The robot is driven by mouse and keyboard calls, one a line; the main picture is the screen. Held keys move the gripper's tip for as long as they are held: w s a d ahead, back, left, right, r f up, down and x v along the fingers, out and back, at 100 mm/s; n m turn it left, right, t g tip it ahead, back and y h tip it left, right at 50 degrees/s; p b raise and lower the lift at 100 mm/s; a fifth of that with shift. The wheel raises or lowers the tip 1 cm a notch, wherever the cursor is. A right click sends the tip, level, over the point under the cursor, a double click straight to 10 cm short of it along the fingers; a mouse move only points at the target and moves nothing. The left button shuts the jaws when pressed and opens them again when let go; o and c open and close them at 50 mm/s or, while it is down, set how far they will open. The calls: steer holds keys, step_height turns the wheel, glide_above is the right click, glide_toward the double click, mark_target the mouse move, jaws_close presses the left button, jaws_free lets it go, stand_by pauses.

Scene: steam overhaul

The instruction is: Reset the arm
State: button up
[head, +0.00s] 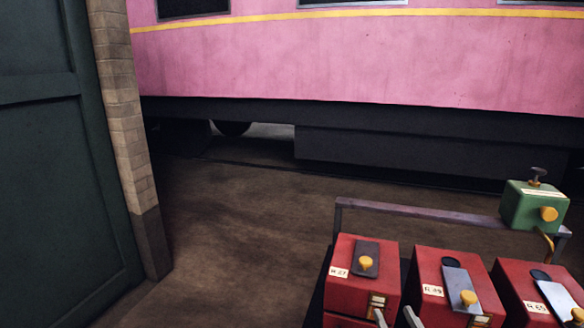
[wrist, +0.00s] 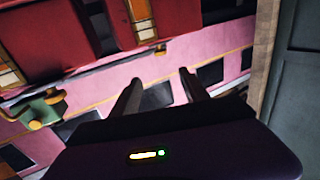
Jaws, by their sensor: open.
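My gripper (wrist: 160,88) shows only in the wrist view. Its two dark fingers stand apart with nothing between them, so it is open and empty. The wrist view is turned over, with red boxes (wrist: 125,20) along its top and the pink carriage (wrist: 190,65) behind the fingers. The fingertips appear clear of the boxes, though the distance is hard to judge. My arm does not show in the head view.
Red boxes (head: 350,285) with yellow knobs stand in a row at the lower right. A green box (head: 535,205) sits by a rail (head: 420,212) behind them. A pink carriage (head: 340,60) spans the back. A dark green door (head: 60,170) and brick pillar (head: 125,130) bound the left. Floor between is clear.

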steer(key=s+a+g+h, duration=0.1)
steer(key=s+a+g, duration=0.1)
steer(key=s, duration=4.2)
steer(key=shift+f+m+g, duration=0.15)
steer(key=shift+m+g, duration=0.25)
steer(key=shift+g, duration=0.2)
